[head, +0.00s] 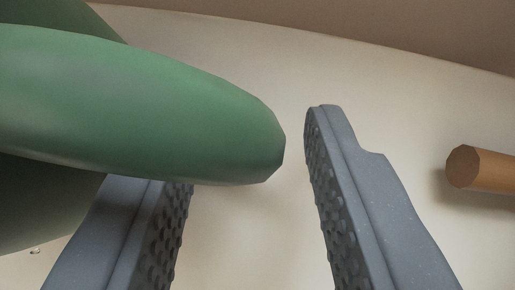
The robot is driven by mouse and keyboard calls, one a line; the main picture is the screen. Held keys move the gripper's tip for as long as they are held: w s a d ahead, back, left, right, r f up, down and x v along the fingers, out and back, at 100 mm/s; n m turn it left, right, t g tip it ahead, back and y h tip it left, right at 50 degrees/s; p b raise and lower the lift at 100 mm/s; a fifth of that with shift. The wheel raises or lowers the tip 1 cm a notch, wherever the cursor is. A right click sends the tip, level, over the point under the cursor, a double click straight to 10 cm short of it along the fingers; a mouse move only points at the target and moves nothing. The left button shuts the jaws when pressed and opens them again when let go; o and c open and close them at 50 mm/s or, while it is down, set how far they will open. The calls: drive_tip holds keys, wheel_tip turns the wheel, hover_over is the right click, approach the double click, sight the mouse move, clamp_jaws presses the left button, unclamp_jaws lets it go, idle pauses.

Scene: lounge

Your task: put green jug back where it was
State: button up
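The green jug (130,105) fills the left of the head view. Its rounded green part reaches right, over and in front of the left finger's tip, and ends between the two fingertips. Most of the jug is cut off by the frame edge. My gripper (250,145) is open, with a wide gap between its grey studded fingers. The right finger stands apart from the jug. I cannot tell whether the left finger touches it.
A brown wooden cylinder end (465,167) lies at the right edge, to the right of my right finger. A pale, cream surface (400,90) lies beneath, with a curved edge along the top. The surface between the right finger and the cylinder is clear.

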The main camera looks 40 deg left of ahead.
idle(0.3)
drive_tip(key=p+v, duration=0.2)
drive_tip(key=v, duration=1)
drive_tip(key=shift+p, duration=0.3)
